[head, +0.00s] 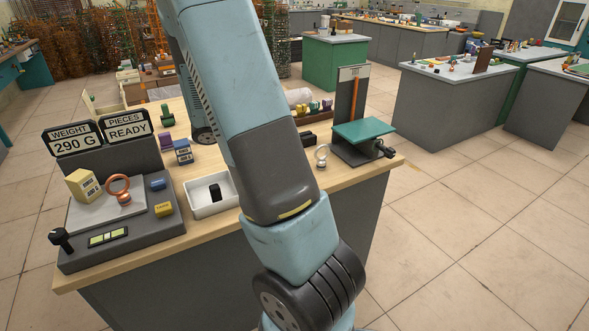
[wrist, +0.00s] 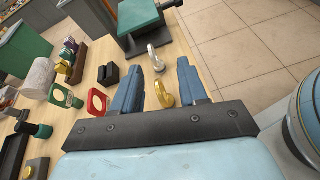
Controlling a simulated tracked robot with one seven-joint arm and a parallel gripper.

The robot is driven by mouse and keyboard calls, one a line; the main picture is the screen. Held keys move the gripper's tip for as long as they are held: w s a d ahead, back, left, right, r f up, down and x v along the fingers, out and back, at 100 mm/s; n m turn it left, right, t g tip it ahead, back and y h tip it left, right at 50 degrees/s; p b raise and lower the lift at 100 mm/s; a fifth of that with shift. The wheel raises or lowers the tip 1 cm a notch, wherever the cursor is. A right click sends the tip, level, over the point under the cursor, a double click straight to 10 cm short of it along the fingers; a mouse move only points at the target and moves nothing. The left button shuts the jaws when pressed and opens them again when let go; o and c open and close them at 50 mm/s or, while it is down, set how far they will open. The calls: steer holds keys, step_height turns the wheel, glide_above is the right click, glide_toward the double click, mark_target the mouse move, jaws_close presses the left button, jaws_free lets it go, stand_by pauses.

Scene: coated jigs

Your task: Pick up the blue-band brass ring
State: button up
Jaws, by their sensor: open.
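A gold-coloured brass ring (wrist: 163,96) stands on the wooden bench in the wrist view, between my fingers in the picture. No blue band can be made out on it. My gripper (wrist: 160,70) is open and empty, with one blue finger to each side of the ring; I cannot tell how far above the bench the fingertips are. A silvery ring (wrist: 155,58) stands just beyond the brass one, near the fingertips. It also shows in the head view (head: 322,156). My arm hides the brass ring and my gripper in the head view.
A green-topped stand (head: 363,133) is beyond the rings. A black block (wrist: 108,75) and a red square piece (wrist: 97,102) lie left of my gripper. A weighing station (head: 120,225) holds a copper-coloured ring (head: 117,186). A white tray (head: 228,205) is beside it.

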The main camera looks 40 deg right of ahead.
step_height(320, 180, down, 10)
steer(key=w+d+n+h, duration=0.2)
steer(key=w+n, duration=0.1)
steer(key=shift+x, duration=3.95)
steer(key=shift+s+f, duration=0.15)
steer(key=shift+c, duration=0.3)
jaws_close()
